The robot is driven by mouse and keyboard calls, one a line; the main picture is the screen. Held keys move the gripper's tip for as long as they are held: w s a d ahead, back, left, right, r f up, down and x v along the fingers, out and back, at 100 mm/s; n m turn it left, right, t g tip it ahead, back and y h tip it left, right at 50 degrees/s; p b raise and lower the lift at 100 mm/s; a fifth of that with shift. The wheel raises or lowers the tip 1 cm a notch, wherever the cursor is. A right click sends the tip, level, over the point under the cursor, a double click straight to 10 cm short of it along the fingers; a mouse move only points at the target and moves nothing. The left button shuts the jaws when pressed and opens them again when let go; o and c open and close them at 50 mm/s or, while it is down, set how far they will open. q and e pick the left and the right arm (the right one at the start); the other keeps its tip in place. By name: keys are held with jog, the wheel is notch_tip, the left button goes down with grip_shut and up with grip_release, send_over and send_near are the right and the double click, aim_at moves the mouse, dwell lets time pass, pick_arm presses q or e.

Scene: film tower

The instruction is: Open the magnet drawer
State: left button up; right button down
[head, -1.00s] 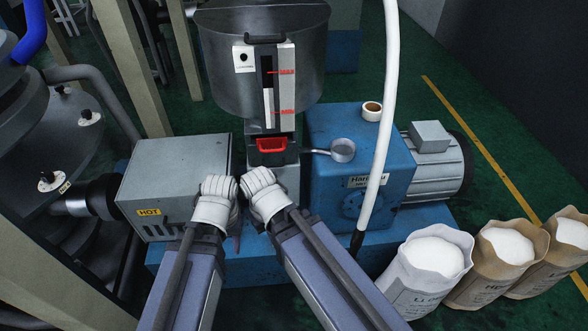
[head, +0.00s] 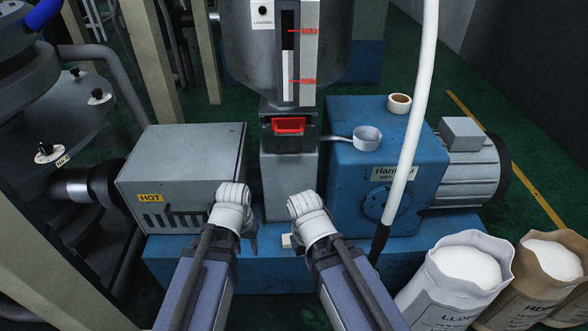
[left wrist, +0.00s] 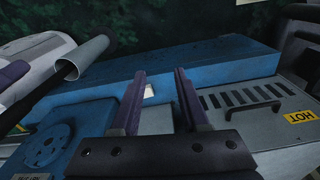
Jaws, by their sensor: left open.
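The magnet drawer (head: 289,126) is a dark box with a red front handle, set in the grey column below the hopper in the head view. It looks shut, with its front close to the column face. My left gripper (head: 250,236) is below and left of the drawer, apart from it. In the left wrist view its two dark fingers (left wrist: 160,95) are spread, with nothing held between them. My right gripper (head: 300,238) is below and slightly right of the drawer; its fingers are mostly hidden behind its white wrist.
A grey box marked HOT (head: 180,165) stands left of the column. A blue gearbox (head: 350,165) with a small metal cup (head: 367,138) stands right. A white hose (head: 415,120) hangs at the right. Open sacks (head: 460,275) stand front right. A small pale block (head: 287,240) lies on the blue base.

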pick_arm(q)
jog(key=w+f+n+t+h+b, duration=0.1)
jog(key=w+f+b, duration=0.2)
jog(key=f+b, duration=0.3)
jog(key=n+t+h+b, duration=0.3)
jog(key=n+t+h, duration=0.2)
jog(key=n+t, duration=0.9)
send_near(289, 152)
jog(key=w, duration=0.3)
jog(key=shift+g, duration=0.4)
jog(key=shift+d+b+x, duration=0.2)
jog(key=shift+b+x, duration=0.25)
jog(key=shift+x, duration=1.55)
jog(key=shift+d+b+x, duration=0.15)
jog(key=shift+b+x, duration=0.3)
jog(key=shift+x, duration=1.5)
jog(key=shift+s+n, duration=0.15)
jog(key=shift+n, duration=0.15)
pick_arm(e)
notch_tip(289, 152, down, 13)
pick_arm(q)
jog(key=shift+c, duration=0.3)
pick_arm(e)
jog(key=shift+f, duration=0.1)
pick_arm(q)
grip_shut()
